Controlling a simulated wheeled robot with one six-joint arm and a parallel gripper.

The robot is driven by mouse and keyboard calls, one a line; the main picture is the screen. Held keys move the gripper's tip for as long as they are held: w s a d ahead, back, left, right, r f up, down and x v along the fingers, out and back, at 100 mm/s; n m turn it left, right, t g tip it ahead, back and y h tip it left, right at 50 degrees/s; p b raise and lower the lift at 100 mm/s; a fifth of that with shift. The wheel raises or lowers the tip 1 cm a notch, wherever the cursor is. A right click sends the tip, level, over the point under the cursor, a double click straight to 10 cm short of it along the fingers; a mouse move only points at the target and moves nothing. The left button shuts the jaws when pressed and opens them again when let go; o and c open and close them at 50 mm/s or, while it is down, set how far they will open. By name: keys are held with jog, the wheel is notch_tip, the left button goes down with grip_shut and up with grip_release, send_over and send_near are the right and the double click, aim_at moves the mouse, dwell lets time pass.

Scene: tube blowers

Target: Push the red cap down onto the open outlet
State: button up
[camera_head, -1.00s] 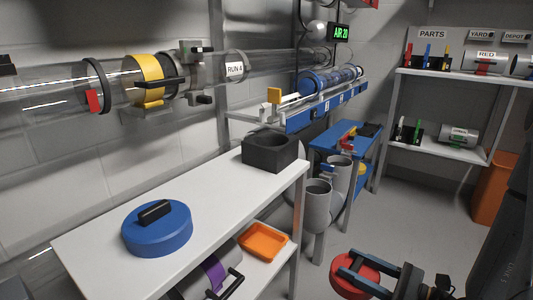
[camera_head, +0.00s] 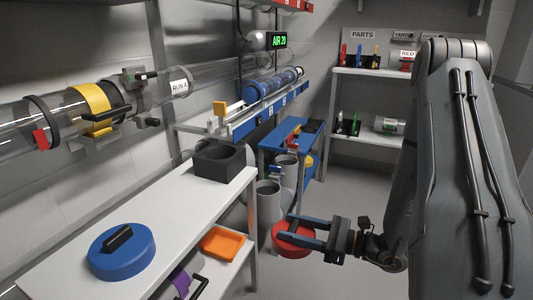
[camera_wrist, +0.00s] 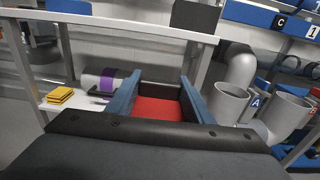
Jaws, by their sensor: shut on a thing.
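The red cap (camera_head: 293,236) is in my gripper (camera_head: 284,229), between its two blue-grey fingers. In the wrist view the red cap (camera_wrist: 158,109) fills the space between the fingers of my gripper (camera_wrist: 161,84). Two grey upturned pipe outlets stand beyond the bench end: a nearer outlet (camera_head: 268,188) and a farther outlet (camera_head: 287,161). Both look open at the top. In the head view the cap is in front of and right of the nearer outlet, apart from it in the wrist view. The wrist view shows the outlets (camera_wrist: 228,100) to the right of the cap.
A white bench (camera_head: 185,205) on the left carries a blue cap (camera_head: 122,252) and a black open block (camera_head: 219,161). A blue table (camera_head: 285,137) stands behind the outlets. Grey floor lies open to the right.

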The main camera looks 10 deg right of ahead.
jog(key=w+r, duration=1.4)
jog(key=shift+w+a+r, duration=0.35)
jog(key=shift+a+r, duration=0.05)
jog(key=shift+a, duration=0.05)
